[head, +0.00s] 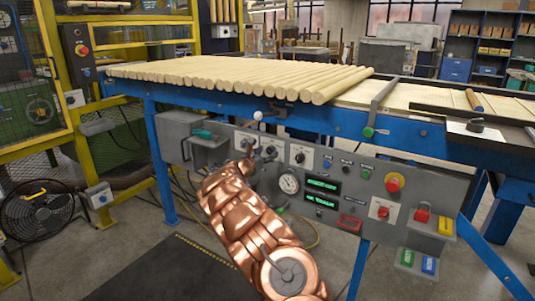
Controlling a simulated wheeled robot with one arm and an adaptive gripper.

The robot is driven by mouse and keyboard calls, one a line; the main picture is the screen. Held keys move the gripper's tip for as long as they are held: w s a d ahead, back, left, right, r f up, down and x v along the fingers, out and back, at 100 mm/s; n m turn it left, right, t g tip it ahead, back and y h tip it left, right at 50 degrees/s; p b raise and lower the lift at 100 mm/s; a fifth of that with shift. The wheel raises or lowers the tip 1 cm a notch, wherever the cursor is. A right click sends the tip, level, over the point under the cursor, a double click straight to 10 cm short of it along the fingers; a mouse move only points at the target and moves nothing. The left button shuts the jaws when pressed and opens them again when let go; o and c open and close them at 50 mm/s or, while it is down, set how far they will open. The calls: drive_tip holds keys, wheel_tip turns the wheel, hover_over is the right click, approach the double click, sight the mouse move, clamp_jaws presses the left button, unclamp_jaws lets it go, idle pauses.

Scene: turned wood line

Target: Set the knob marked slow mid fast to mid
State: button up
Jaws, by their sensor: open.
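One knob (300,157) is clear to the right of my gripper. Another knob (270,151) is close beside my gripper and partly hidden. The markings are too small to read, so I cannot tell which is slow mid fast. My gripper (251,160) is open at the panel's left part, largely hidden by my copper arm.
A gauge (288,184), green displays (322,190) and a red mushroom button (394,182) are right of my arm. A white-balled lever (258,116) stands above the panel. Wooden rods (230,75) cover the table. A fan (40,215) and yellow guarding are at left.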

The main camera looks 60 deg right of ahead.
drive_tip(key=shift+d+r, duration=0.1)
drive_tip(key=shift+d, duration=0.3)
drive_tip(key=shift+c, duration=0.3)
drive_tip(key=c, duration=1.1)
